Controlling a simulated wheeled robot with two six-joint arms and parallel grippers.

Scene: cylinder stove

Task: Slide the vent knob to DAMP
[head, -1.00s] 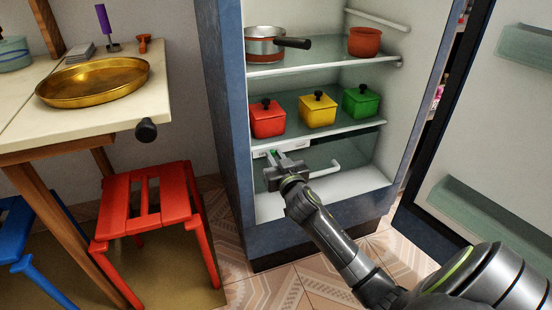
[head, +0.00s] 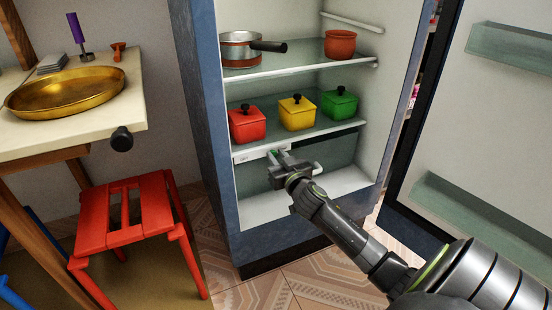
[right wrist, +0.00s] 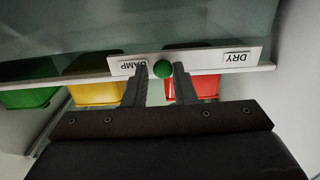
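The vent knob (right wrist: 163,69) is a small green ball on a white strip (right wrist: 208,57) under a fridge shelf. In the right wrist view the strip's labels are upside down: DRY (right wrist: 237,57) at right, DAMP (right wrist: 132,65) at left, partly covered by a finger. The knob stands left of the strip's middle, close to DAMP. My right gripper (right wrist: 161,73) is open, its fingers on either side of the knob; the knob is nearer the right finger, with a small gap at the left. In the head view the right gripper (head: 282,158) hides most of the strip's right part.
Red (head: 247,125), yellow (head: 297,114) and green (head: 339,105) pots stand on the shelf just above. A saucepan (head: 241,51) and a terracotta pot (head: 340,44) are higher up. The fridge door (head: 470,130) stands open at right. A red stool (head: 125,225) is at left.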

